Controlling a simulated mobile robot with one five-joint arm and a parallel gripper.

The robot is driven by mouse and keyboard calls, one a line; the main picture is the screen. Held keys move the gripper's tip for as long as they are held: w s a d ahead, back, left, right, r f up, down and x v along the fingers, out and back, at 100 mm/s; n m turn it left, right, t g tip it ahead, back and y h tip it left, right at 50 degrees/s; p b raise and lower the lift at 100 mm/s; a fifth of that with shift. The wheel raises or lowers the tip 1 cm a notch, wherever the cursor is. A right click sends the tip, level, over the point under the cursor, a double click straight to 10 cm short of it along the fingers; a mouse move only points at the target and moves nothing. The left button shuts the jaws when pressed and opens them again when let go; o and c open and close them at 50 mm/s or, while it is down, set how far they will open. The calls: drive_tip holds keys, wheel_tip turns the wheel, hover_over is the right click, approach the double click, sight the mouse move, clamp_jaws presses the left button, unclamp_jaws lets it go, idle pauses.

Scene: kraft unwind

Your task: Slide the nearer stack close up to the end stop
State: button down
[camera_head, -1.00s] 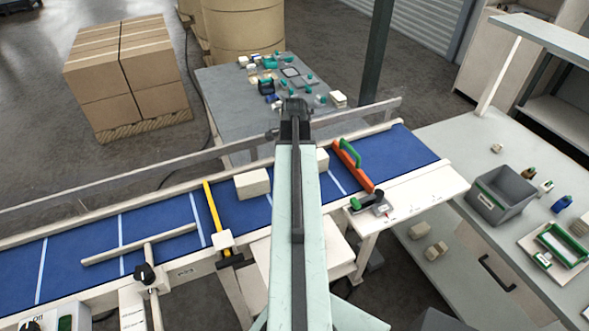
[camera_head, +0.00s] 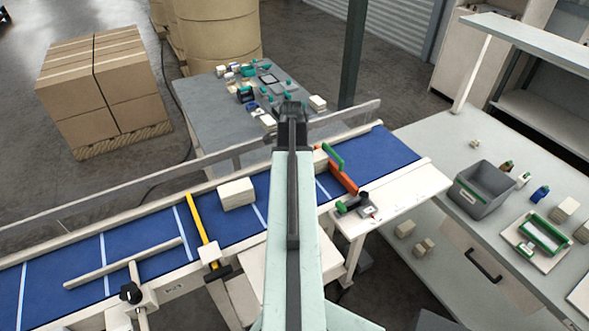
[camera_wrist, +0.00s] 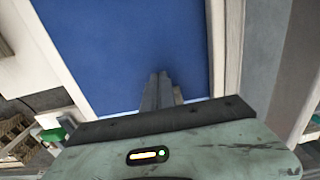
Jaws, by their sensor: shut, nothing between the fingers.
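One cream stack (camera_head: 321,160) stands on the blue belt (camera_head: 385,155) just right of my arm, its left side hidden by the arm. It is right beside the end stop, an orange-red bar (camera_head: 343,180) with a green part; I cannot tell whether they touch. A second cream stack (camera_head: 237,193) stands farther left on the belt, with clear belt around it. In the wrist view my gripper (camera_wrist: 160,78) has its fingers together above the belt, with a small pale patch beside them. The fingers are hidden behind my arm in the head view.
A yellow bar (camera_head: 202,222) crosses the belt left of the second stack. Rails run along both belt edges. A grey table (camera_head: 215,95) with small items lies behind, and a worktable with a grey bin (camera_head: 485,190) stands at the right.

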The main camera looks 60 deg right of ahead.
drive_tip(key=a, duration=0.1)
drive_tip(key=w+a, duration=0.1)
drive_tip(key=a, duration=0.1)
drive_tip(key=shift+w+r+p, duration=0.25)
drive_tip(key=shift+w+p, duration=0.05)
drive_tip(key=shift+w, duration=0.05)
wheel_tip(320, 180, up, 10)
drive_tip(key=p, duration=0.9)
drive_tip(key=shift+d+f, duration=0.25)
